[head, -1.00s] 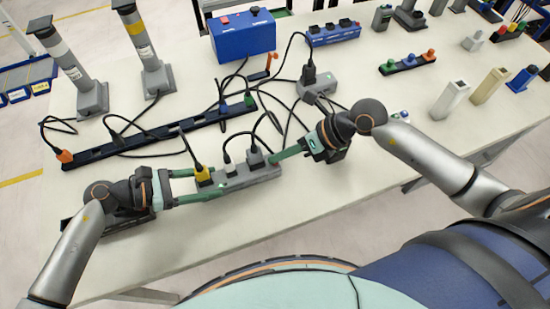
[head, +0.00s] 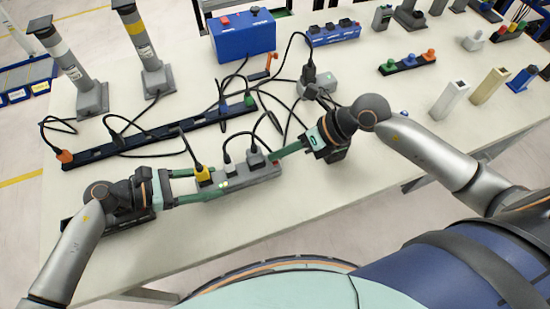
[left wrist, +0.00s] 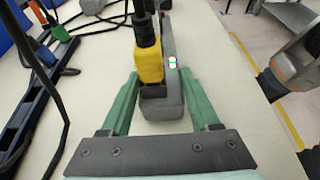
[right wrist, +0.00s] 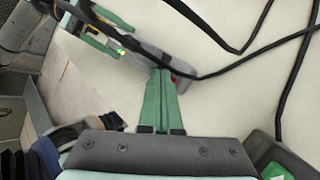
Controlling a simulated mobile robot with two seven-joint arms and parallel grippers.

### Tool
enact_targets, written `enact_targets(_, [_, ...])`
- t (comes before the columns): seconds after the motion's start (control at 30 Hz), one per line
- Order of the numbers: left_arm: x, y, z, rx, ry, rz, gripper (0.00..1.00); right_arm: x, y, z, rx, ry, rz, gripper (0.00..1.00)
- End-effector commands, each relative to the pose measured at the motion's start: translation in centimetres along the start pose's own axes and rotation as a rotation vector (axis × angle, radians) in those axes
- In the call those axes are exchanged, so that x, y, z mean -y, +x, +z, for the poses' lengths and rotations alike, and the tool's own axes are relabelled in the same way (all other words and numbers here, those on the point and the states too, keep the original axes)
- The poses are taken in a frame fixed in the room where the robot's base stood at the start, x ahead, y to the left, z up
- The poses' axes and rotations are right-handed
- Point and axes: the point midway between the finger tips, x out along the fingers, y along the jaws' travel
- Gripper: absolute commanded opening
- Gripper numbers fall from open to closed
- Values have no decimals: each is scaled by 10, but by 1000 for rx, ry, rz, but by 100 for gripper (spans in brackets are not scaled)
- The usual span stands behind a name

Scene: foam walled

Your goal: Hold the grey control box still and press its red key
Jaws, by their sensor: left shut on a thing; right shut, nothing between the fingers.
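The grey control box (head: 236,181) lies on the table as a long bar with plugs in its top. It also shows in the left wrist view (left wrist: 168,103), with a yellow plug (left wrist: 148,62) and a lit green lamp. My left gripper (head: 212,184) is shut on the box's left end, one finger along each side. My right gripper (head: 273,157) is shut and empty, its fingertips at the box's right end. The red key (right wrist: 175,80) shows beside those fingertips in the right wrist view, partly hidden. I cannot tell whether they touch it.
Black cables loop over the box's back side. A long black strip (head: 100,150) with plugs lies behind it. A blue box (head: 243,38) and a grey block (head: 318,86) stand further back. The table in front of the box is clear.

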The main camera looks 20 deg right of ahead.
Motion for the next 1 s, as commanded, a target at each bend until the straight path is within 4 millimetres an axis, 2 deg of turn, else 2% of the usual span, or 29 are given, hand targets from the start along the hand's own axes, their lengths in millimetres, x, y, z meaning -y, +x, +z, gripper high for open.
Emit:
enact_targets(0.33, [0,0,0,0,0,0,0,-1,-2,2,1,-1,0,0])
enact_targets(0.8, [0,0,0,0,0,0,0,-23,-32,24,2,-2,0,0])
enact_targets(1.0, [0,0,0,0,0,0,0,-26,-36,26,1,0,0,0])
